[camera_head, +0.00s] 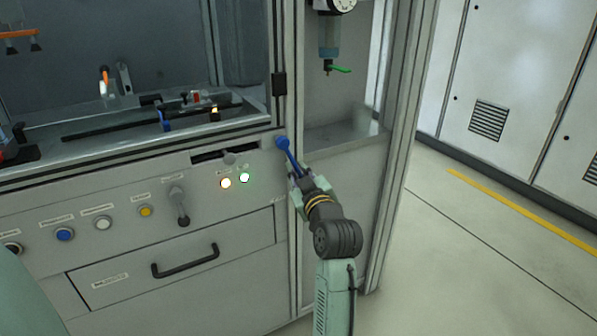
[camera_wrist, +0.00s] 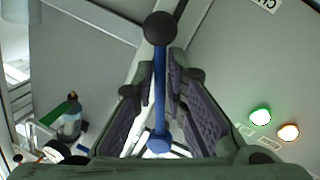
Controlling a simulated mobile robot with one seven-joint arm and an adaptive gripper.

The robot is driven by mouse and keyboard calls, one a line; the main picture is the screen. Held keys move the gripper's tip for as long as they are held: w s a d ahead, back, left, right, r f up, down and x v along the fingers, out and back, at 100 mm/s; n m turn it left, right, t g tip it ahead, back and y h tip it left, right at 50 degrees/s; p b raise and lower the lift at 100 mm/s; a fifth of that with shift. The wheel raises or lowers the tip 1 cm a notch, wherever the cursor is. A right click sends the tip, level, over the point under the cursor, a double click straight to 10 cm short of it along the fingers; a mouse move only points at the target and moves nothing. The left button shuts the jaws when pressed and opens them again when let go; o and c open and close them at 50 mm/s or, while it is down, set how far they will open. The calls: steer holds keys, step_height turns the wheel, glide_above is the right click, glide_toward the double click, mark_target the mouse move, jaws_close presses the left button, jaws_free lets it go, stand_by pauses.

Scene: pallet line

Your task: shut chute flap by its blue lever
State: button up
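The blue lever (camera_head: 289,156) is mounted on the cabinet's front corner post by a round blue hub (camera_head: 282,142). It slants down and to the right. In the wrist view its blue rod (camera_wrist: 160,95) runs from the blue hub (camera_wrist: 158,145) to a black knob (camera_wrist: 160,28). My gripper (camera_head: 298,175) is at the lower end of the lever and hides that end in the head view. In the wrist view my gripper (camera_wrist: 162,72) has its fingers on both sides of the rod, with gaps showing. I cannot tell for sure which part is the chute flap.
A dark slot (camera_head: 222,153) is in the panel left of the lever, above two lit lamps (camera_head: 235,179). A grey lever (camera_head: 179,205) and a drawer handle (camera_head: 185,262) are further left. A bottle with a green tap (camera_head: 330,48) hangs above right. Floor at right is clear.

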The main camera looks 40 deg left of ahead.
jaws_close()
stand_by(0.4)
steer(key=s+m+p, duration=0.1)
steer(key=p, duration=0.1)
steer(key=s+a+m+p, duration=0.1)
steer(key=m+p, duration=0.1)
steer(key=s+m+p, duration=0.1)
steer(key=p, duration=0.1)
steer(key=shift+s+a+g+h, duration=0.15)
steer(key=shift+a+g+h, duration=0.1)
steer(key=shift+g+h, duration=0.15)
steer(key=s+m+p, duration=0.1)
steer(key=p, duration=0.1)
steer(key=s+a+m+g+p, duration=0.1)
steer(key=m+p, duration=0.1)
steer(key=s+m+p, duration=0.1)
steer(key=m+p, duration=0.1)
steer(key=shift+s+a+r+p, duration=0.15)
steer(key=shift+r+p, duration=0.1)
steer(key=shift+p, duration=0.05)
steer(key=shift+o, duration=1.8)
jaws_free()
steer(key=shift+a, duration=0.1)
steer(key=shift+o, duration=0.6)
steer(key=shift+f, duration=0.1)
